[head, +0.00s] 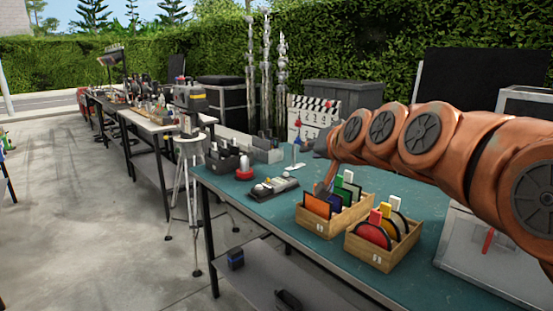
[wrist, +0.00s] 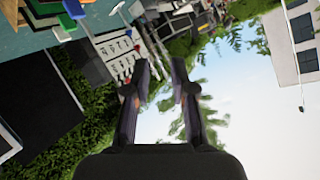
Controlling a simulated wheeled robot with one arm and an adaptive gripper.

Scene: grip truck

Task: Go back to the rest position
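My copper-coloured arm reaches in from the right of the head view, above the teal-topped table (head: 265,208). That view is tilted, with sky, foliage and a building beyond the fingers.
Two wooden boxes (head: 317,224) (head: 372,257) with coloured cards and discs stand on the table under my arm. A grey device (head: 273,187), a clapperboard (head: 310,115) and a silver case (head: 490,250) are nearby. Concrete floor (head: 90,220) is clear at left.

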